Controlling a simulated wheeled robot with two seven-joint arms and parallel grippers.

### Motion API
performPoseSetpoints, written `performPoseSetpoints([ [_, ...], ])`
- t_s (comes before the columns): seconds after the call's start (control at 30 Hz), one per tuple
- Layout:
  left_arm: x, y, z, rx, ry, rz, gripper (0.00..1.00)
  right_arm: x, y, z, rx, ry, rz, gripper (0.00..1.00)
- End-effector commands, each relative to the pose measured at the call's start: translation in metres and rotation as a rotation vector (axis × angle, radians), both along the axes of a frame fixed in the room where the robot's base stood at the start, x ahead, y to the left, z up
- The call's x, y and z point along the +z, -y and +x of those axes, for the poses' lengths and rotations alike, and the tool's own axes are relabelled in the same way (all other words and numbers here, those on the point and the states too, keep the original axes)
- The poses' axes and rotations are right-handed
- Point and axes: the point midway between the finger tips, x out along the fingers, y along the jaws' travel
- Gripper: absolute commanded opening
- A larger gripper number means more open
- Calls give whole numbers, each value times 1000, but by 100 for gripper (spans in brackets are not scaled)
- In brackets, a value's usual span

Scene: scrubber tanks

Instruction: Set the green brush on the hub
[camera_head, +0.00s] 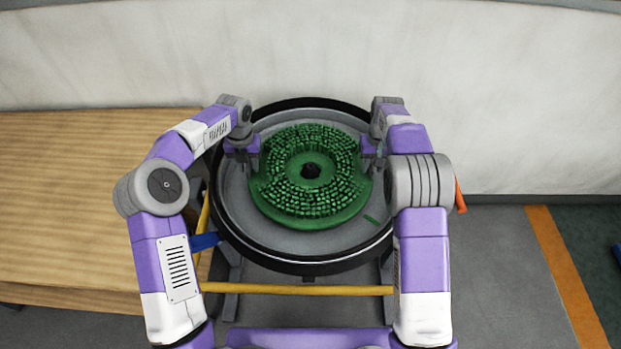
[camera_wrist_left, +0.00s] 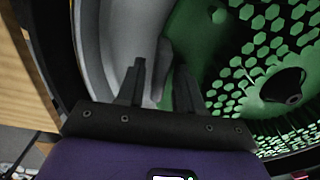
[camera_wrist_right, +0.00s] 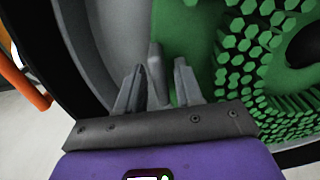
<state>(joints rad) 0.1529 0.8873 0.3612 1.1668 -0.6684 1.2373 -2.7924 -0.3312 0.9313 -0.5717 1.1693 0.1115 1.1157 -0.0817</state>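The green brush (camera_head: 316,212) is a round disc with bristles facing up and a dark center hole (camera_head: 311,171). It lies inside the round grey tank (camera_head: 236,205). Gaps show beside both tabs.
The tank has a raised black rim (camera_head: 310,268) that both arms reach over. A wooden table (camera_head: 70,200) stands at the left and a pale wall (camera_head: 310,55) behind. A yellow bar (camera_head: 300,289) crosses in front.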

Motion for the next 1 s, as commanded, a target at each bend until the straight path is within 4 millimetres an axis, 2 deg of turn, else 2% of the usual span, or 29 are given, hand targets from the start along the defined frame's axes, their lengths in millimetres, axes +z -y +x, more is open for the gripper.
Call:
performPoseSetpoints([
  [0.3, 1, 0, 0, 0, 1, 0, 45, 1, 0, 0, 0, 0, 0, 45],
  [0.43, 9, 0, 1, 0, 3, 1, 45, 0, 0, 0, 0, 0, 0, 45],
  [0.57, 31, 0, 1, 1, 6, 0, 45, 0, 0, 0, 0, 0, 0, 45],
  [0.8, 82, 0, 1, 1, 5, 0, 45, 0, 0, 0, 0, 0, 0, 45],
  [1.0, 111, 0, 1, 0, 3, 0, 45, 0, 0, 0, 0, 0, 0, 45],
])
